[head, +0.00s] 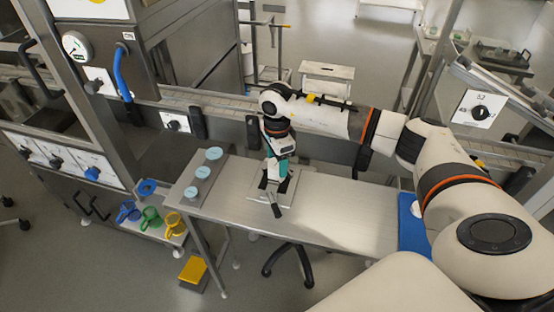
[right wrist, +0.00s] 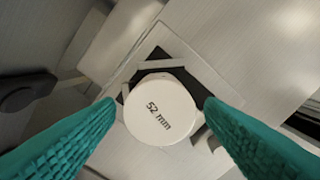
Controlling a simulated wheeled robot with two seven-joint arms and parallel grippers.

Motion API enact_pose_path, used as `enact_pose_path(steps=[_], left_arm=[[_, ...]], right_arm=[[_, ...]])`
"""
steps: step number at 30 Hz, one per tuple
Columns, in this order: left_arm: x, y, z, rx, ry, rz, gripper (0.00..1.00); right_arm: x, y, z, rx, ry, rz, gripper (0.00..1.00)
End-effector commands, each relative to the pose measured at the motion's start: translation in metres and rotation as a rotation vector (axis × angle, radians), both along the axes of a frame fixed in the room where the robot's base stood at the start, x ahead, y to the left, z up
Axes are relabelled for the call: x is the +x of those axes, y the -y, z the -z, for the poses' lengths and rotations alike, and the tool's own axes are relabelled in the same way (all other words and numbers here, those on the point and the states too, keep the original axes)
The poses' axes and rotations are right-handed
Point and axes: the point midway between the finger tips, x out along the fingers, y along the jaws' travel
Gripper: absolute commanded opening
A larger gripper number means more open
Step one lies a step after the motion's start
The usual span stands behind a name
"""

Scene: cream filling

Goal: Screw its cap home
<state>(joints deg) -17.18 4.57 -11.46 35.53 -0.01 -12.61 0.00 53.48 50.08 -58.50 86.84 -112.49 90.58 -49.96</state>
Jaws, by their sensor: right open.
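A round white cap (right wrist: 160,110) marked "52 mm" shows from above in the right wrist view. It sits over a dark holder (right wrist: 158,68) on a light plate. In the head view this plate (head: 292,196) lies on the steel table, and the cap is hidden behind my gripper. My right gripper (head: 268,184) points down over the holder. In the right wrist view its teal fingers (right wrist: 161,106) are open, one on each side of the cap, with gaps visible. The container under the cap and the cap's thread are hidden. My left gripper is not in view.
Several pale blue round pieces (head: 203,172) stand at the left end of the steel table (head: 345,215). Blue, green and yellow handled items (head: 151,217) sit on a lower shelf. A blue panel (head: 410,225) lies at the right. The table between is clear.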

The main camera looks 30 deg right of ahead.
Motion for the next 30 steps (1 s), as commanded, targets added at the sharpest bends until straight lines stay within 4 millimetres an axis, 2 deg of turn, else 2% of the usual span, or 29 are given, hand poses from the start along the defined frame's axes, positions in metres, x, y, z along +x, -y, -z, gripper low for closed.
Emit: enact_pose_path(steps=[16, 27, 28, 30], left_arm=[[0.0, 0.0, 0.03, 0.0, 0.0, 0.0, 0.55], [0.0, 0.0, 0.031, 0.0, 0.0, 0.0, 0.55], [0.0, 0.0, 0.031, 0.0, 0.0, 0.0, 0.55], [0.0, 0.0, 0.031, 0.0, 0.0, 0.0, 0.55]], right_arm=[[0.001, 0.0, 0.002, -0.001, 0.002, -0.401, 0.63], [0.0, 0.0, 0.0, 0.0, 0.0, -0.46, 0.63], [0.0, 0.0, 0.0, 0.0, 0.0, -0.459, 0.62], [0.0, 0.0, 0.0, 0.0, 0.0, -0.459, 0.5]])
